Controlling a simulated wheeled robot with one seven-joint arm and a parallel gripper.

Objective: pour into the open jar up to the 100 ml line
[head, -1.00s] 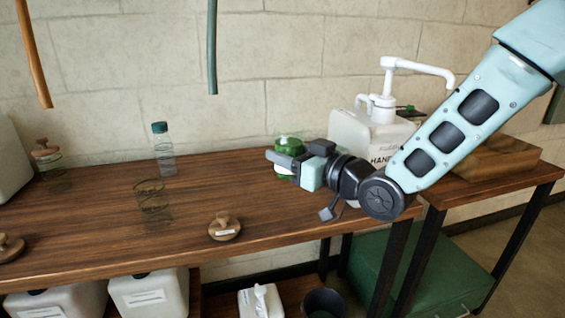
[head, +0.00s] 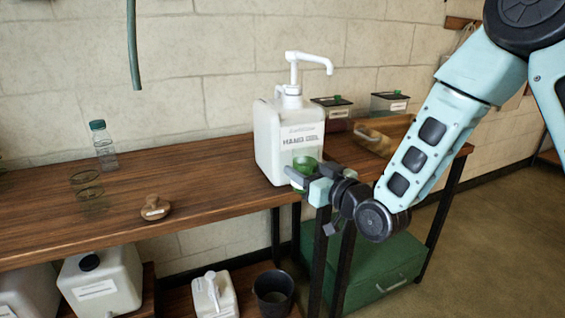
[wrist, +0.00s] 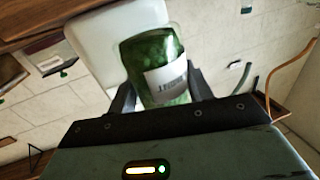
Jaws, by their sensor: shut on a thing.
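My gripper (head: 300,178) is shut on a green glass jar (head: 306,163) with a white label. In the wrist view the green jar (wrist: 150,62) sits between the two dark fingers, tilted in the picture; its contents are hard to tell. In the head view it is in front of the lower right of the white hand gel pump bottle (head: 288,140). The open clear jar (head: 90,192) stands on the wooden table at the left, well away from my gripper. Its marks are too small to read. A round wooden lid (head: 155,208) lies to its right.
A clear bottle with a green cap (head: 104,147) stands behind the open jar. A wooden tray (head: 378,140) and dark-lidded boxes (head: 390,103) are at the back right. White canisters (head: 100,280) and a black bucket (head: 273,290) are below. The table (head: 215,170) is clear between lid and pump bottle.

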